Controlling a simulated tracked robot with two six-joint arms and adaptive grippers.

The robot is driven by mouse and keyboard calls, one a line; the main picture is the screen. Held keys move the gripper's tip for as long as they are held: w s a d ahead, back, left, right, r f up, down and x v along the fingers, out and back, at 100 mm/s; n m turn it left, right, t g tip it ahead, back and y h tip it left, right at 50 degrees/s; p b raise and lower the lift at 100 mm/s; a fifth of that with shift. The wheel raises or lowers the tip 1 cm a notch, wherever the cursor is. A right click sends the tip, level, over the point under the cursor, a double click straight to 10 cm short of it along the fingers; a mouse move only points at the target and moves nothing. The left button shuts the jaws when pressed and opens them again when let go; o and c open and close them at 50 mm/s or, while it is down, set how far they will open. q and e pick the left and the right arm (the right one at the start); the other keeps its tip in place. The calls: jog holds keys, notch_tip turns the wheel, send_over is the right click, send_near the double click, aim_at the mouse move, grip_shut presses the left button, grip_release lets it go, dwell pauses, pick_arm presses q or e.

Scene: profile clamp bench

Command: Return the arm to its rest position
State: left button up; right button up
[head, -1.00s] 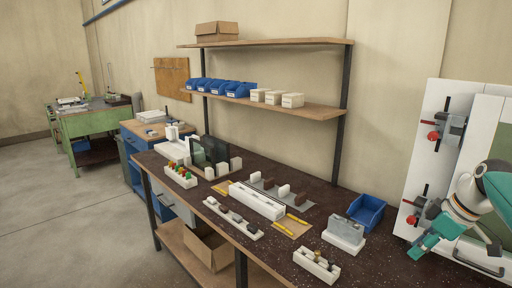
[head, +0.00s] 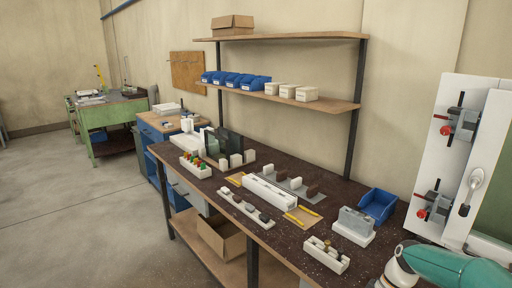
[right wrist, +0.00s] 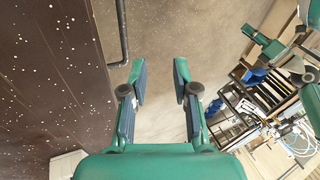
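My right arm shows at the lower right of the head view as a teal link with a pale joint, low over the near right end of the bench. Its gripper is out of the head view. In the right wrist view my right gripper (right wrist: 159,82) is open, with a clear gap between its two fingers and nothing in it. It hangs over the floor beside the dark speckled bench top (right wrist: 45,90). No left arm shows in the head view. Teal parts at the upper right of the wrist view look like mine, but I cannot make out a left gripper there.
The bench (head: 285,245) carries a long white profile (head: 270,196), a blue bin (head: 378,205), a grey block on a white base (head: 354,224) and a white holder (head: 325,255). A white panel with red-tipped clamps (head: 463,121) stands at the right. Floor (head: 110,220) is free at left.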

jog(key=s+a+f+m+t, duration=0.1)
jog(key=s+a+f+m, duration=0.4)
jog(key=s+f, duration=0.5)
jog(key=s+a+f+m+t, duration=0.1)
jog(key=s+a+f+m, duration=0.5)
jog(key=s+a+f, duration=0.3)
jog(key=shift+s+a+f+t+h, duration=0.25)
jog(key=shift+s+f, duration=0.3)
jog(key=shift+s, duration=0.45)
